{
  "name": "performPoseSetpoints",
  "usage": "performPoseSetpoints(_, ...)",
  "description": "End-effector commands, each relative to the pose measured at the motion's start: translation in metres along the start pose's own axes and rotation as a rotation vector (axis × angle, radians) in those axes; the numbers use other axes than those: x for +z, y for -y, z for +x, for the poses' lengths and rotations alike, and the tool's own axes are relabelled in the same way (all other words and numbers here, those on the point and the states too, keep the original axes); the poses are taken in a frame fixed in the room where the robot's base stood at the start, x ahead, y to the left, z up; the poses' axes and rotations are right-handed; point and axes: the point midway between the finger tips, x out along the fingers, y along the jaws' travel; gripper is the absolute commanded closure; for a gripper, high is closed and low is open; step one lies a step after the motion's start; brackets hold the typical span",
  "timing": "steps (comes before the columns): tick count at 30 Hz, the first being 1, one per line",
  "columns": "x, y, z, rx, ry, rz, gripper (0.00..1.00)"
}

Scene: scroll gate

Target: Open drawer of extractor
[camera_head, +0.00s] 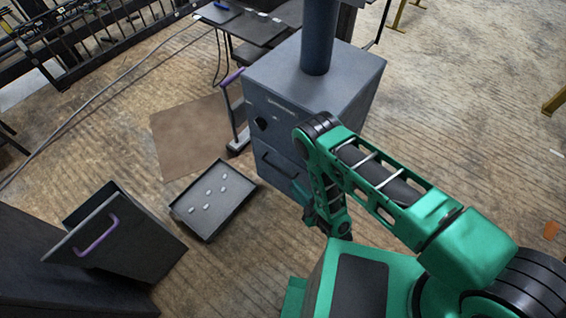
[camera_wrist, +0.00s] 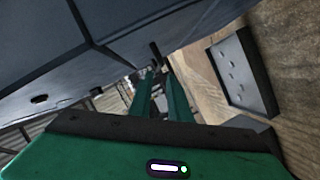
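The extractor (camera_head: 325,75) is a blue-grey metal box with a thick pipe rising from its top. Its lower front has a drawer (camera_head: 273,173) with a dark bar handle (camera_head: 280,165); the drawer looks shut. In the wrist view the extractor's grey side (camera_wrist: 120,25) fills the upper left, and a small dark bar (camera_wrist: 155,49), perhaps the handle, sticks out beyond the fingertips. My gripper (camera_wrist: 160,77) is open, with a gap between its green fingers and nothing seen in it. In the head view it is low beside the extractor, mostly hidden by my arm.
A shallow dark tray (camera_head: 232,210) with several small pale pieces lies on the floor in front of the extractor. A dark bin (camera_head: 135,245) with a purple handle stands at lower left. A purple-handled tool (camera_head: 235,110) stands beside the extractor. A brown mat (camera_head: 185,135) lies behind the tray.

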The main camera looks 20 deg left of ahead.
Motion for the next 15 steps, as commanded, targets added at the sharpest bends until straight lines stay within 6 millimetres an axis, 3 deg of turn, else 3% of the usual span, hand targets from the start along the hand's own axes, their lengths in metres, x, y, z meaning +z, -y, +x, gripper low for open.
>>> performPoseSetpoints(5, -0.004, 0.002, 0.015, -0.001, -0.007, -0.002, 0.83)
performPoseSetpoints(15, -0.009, 0.004, 0.075, -0.004, -0.014, -0.003, 0.83)
